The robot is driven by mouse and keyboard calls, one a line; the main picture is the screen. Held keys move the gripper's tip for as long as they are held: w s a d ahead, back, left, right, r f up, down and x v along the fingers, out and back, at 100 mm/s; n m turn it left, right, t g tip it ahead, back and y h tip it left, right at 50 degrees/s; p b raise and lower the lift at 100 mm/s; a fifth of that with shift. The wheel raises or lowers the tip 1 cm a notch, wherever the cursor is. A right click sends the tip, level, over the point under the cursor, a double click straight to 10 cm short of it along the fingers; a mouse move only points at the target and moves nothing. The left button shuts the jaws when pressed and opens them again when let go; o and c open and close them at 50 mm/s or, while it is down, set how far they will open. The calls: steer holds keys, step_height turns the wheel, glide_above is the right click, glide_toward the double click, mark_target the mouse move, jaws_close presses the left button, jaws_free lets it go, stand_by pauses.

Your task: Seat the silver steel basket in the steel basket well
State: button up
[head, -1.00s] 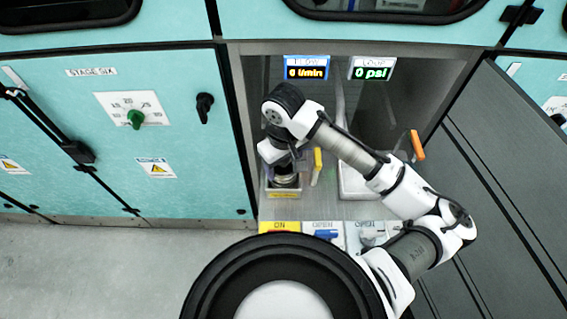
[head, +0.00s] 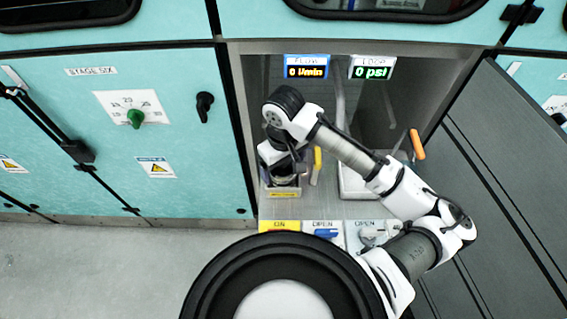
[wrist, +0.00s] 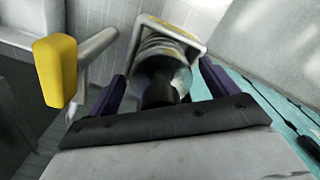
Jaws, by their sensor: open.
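A silver, ribbed, round metal piece, which looks like the steel basket (wrist: 165,62), is between my two purple fingers in the wrist view. A dark knob (wrist: 160,92) is at its near end. My gripper (wrist: 164,72) is open, with a finger on either side of the piece. Its far end lies within a pale square rim (wrist: 198,42), likely the well; how deep it sits I cannot tell. In the head view my gripper (head: 284,172) points down over a small box with a yellow label (head: 283,193). My wrist hides most of the basket there.
A yellow-tipped handle (wrist: 55,70) stands close to the left of my gripper, also in the head view (head: 317,160). An orange-tipped lever (head: 417,145) and a white tray (head: 355,185) are to the right. Bay walls enclose the sides; labelled switches (head: 325,230) line the front.

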step_height(320, 180, up, 12)
steer(key=shift+r, duration=0.1)
stand_by(0.8)
